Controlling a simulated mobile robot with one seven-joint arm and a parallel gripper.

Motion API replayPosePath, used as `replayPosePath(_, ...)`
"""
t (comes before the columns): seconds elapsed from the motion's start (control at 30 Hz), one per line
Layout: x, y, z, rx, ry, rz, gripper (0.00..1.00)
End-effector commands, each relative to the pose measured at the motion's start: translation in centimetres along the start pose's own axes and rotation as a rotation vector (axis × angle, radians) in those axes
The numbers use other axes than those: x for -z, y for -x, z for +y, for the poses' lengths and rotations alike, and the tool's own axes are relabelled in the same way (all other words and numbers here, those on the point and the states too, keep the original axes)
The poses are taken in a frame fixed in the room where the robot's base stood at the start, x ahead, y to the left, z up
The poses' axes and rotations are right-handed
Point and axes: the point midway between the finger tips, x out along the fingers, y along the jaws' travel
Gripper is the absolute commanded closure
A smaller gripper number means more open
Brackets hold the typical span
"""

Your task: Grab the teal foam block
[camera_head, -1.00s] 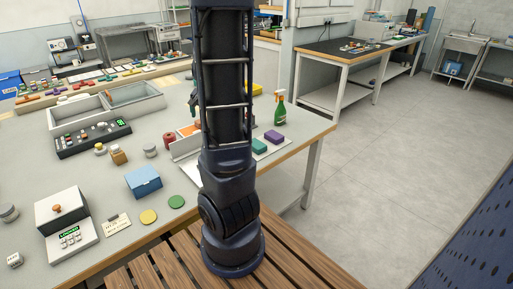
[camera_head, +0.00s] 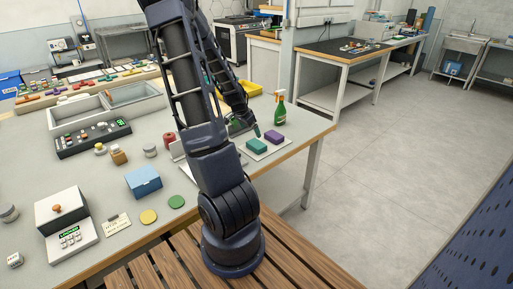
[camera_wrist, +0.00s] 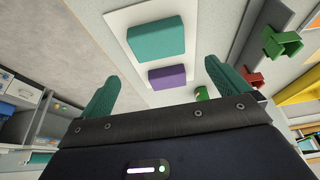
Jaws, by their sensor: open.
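The teal foam block (camera_head: 257,146) lies on a white mat (camera_head: 252,155) near the table's right edge. A purple block (camera_head: 274,137) lies beside it on the same mat. In the wrist view the teal block (camera_wrist: 156,39) shows at the top centre, beyond the fingertips, with the purple block (camera_wrist: 167,77) nearer the jaws. My gripper (camera_wrist: 160,78) is open and empty, its two green fingers wide apart. In the head view my gripper (camera_head: 247,128) is just behind the teal block, partly hidden by my arm. It does not touch the block.
A green spray bottle (camera_head: 280,108) stands behind the blocks. A yellow tray (camera_head: 250,88) lies farther back. A red item (camera_head: 169,139), a blue box (camera_head: 143,183) and a control box (camera_head: 92,138) are left of my arm. Open floor lies to the right.

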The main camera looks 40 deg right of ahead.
Motion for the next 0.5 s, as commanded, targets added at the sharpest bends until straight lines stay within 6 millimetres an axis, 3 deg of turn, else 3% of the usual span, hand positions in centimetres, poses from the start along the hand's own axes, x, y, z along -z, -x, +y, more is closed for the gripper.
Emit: replayPosePath(0.5,0.1,-4.8,0.1,-0.003,-0.001,0.001,0.0)
